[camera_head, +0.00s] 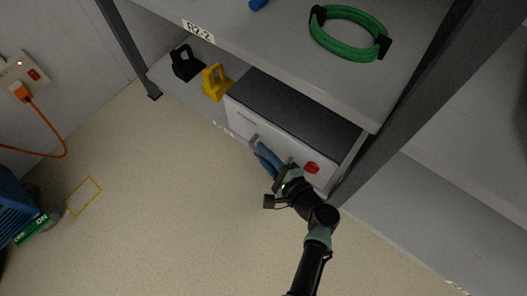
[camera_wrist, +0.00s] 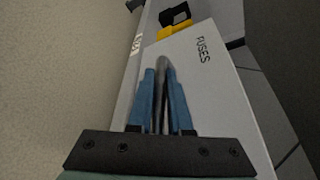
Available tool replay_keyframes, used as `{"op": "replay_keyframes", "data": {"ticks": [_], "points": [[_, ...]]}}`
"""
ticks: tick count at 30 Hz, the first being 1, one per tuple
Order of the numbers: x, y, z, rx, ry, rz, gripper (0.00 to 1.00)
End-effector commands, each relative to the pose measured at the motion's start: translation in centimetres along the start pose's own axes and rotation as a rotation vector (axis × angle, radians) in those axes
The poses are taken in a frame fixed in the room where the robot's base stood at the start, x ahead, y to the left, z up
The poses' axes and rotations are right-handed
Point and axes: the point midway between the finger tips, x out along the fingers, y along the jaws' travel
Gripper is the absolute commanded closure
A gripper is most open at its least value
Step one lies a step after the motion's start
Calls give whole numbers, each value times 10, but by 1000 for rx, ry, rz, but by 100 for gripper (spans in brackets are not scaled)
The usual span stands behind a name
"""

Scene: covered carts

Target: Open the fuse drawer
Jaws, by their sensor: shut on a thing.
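The fuse drawer is in a light grey cabinet with a dark top (camera_head: 290,108) on the lower shelf in the head view. Its pale front (camera_wrist: 215,85) carries the word FUSES in the wrist view. My gripper (camera_head: 257,149) reaches the front from below right, and its blue fingers (camera_wrist: 160,82) are shut on the grey bar handle (camera_wrist: 162,64). The handle also shows at the fingertips in the head view (camera_head: 254,138). The fingers hide part of the handle. I see no clear gap around the drawer front.
A red knob (camera_head: 311,168) sits on the cabinet front, right of my gripper. Yellow (camera_head: 215,82) and black (camera_head: 186,63) padlock-shaped things stand left of the cabinet. The upper shelf (camera_head: 270,40) holds a green cable coil (camera_head: 348,50). A dark post (camera_head: 400,105) rises at right. Open floor lies in front.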

Motion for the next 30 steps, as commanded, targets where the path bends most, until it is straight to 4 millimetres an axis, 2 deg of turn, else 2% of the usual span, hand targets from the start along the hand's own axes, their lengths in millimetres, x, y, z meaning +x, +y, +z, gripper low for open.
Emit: {"op": "replay_keyframes", "data": {"ticks": [20,26,30], "points": [[-2,1,2,1,1,0,100],[-9,12,18,4,1,2,100],[-18,28,41,5,1,3,100]]}}
